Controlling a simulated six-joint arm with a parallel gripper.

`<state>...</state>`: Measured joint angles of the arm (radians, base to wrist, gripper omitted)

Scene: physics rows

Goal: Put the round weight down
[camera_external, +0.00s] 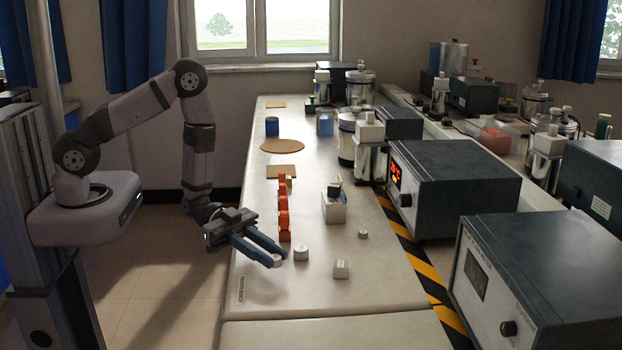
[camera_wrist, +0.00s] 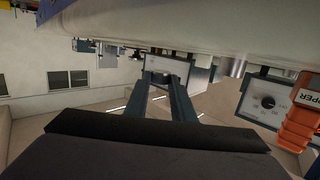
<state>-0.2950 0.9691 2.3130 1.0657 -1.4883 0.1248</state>
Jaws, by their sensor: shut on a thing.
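In the external view, my gripper (camera_external: 279,255) reaches over the bench's near left edge with two blue fingers. They are shut on a small pale thing (camera_external: 277,261) at the tips, which I take to be the round weight; it is mostly hidden by the fingers. I cannot tell whether it touches the bench top (camera_external: 305,290). A short round metal piece (camera_external: 301,252) stands on the bench just right of the fingertips. The wrist view shows the two fingers (camera_wrist: 160,82) reaching forward, with what they hold not clear.
An orange upright piece (camera_external: 284,215) stands behind the fingers and also shows in the wrist view (camera_wrist: 298,115). Farther back are a square mat (camera_external: 282,172), a round mat (camera_external: 282,146) and a blue cylinder (camera_external: 272,126).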

